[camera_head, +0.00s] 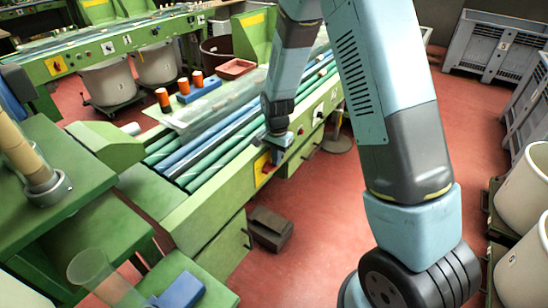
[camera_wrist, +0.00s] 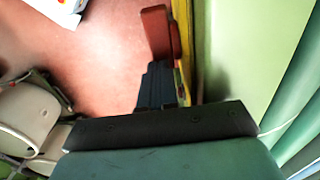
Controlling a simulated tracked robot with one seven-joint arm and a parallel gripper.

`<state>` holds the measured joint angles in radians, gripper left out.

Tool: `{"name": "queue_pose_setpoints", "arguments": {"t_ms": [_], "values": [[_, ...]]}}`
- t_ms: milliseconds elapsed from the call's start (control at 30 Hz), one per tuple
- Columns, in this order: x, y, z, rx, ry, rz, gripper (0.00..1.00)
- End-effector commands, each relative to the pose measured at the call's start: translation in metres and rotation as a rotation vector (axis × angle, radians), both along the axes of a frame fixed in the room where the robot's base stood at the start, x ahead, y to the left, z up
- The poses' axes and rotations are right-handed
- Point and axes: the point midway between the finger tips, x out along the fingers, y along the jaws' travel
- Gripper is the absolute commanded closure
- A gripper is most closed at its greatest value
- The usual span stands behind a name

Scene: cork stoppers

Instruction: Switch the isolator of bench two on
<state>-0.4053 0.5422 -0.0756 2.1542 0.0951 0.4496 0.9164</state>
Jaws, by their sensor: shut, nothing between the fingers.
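A yellow isolator plate (camera_head: 262,168) with a red switch handle is on the front panel of the near green bench (camera_head: 213,207). My gripper (camera_head: 276,156) is in front of this panel and partly covers the plate. In the wrist view the red handle (camera_wrist: 160,33) stands out from the yellow plate (camera_wrist: 184,45) beside the green panel. My gripper's dark fingers (camera_wrist: 158,68) are shut and empty, with tips close to the handle's lower end. I cannot tell whether they touch it. I cannot read which bench number this is.
The back bench carries another yellow isolator plate (camera_head: 56,66). A dark box (camera_head: 269,228) lies on the floor.

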Motion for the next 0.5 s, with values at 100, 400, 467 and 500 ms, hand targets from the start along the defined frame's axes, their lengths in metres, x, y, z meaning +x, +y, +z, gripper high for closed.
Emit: {"name": "queue_pose_setpoints", "arguments": {"t_ms": [100,400,467,500], "values": [[0.0032,-0.0027,-0.003,-0.001,-0.001,-0.001,1.0],[0.002,-0.0017,-0.0026,0.0,0.0,0.0,1.0],[0.0011,-0.0009,-0.0021,0.0,0.0,0.0,1.0],[0.0003,-0.0001,-0.0016,-0.001,0.001,0.0,1.0]]}}
